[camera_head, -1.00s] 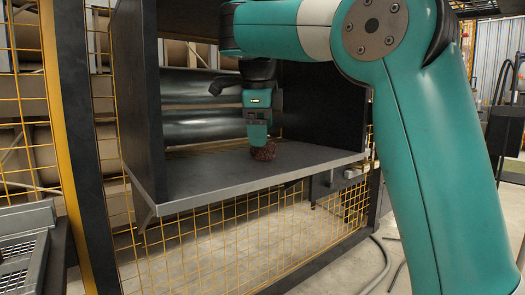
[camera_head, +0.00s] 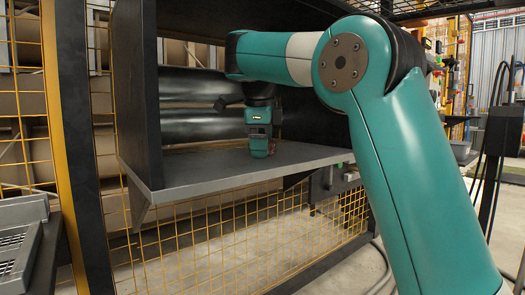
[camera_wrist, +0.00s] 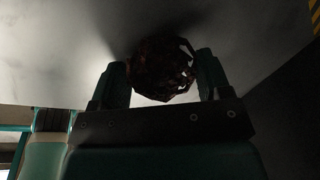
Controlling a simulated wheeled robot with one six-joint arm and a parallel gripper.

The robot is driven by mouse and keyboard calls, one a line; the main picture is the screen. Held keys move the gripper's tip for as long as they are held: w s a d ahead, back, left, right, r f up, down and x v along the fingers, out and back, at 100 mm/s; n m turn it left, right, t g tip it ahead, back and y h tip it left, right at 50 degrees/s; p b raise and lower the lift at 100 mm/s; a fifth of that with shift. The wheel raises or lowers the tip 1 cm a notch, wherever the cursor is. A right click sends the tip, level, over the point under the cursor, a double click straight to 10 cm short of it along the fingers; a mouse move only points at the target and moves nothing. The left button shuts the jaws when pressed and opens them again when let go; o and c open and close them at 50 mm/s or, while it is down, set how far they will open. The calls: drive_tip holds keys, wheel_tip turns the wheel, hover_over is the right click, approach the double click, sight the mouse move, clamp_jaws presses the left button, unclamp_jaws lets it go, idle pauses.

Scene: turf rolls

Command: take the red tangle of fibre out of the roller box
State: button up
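The red tangle of fibre (camera_wrist: 163,72) is a dark reddish-brown clump in the wrist view. It lies between the two fingers of my gripper (camera_wrist: 163,77) and fills nearly the whole gap. I cannot tell whether both fingers press on it. In the head view my gripper (camera_head: 259,150) points down at the grey plate of the roller box (camera_head: 215,170), and only a small reddish part of the tangle (camera_head: 271,148) shows beside the fingers. The tangle is at or just above the plate.
Dark upright side walls (camera_head: 134,85) flank the opening, with shiny metal rollers (camera_head: 190,120) behind. Yellow wire mesh (camera_head: 210,230) is below the plate. A grey tray (camera_head: 18,245) stands at lower left. The plate left of my gripper is bare.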

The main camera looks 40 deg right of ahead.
drive_tip(key=c, duration=0.3)
drive_tip(key=shift+c, duration=0.3)
drive_tip(key=shift+r, duration=0.1)
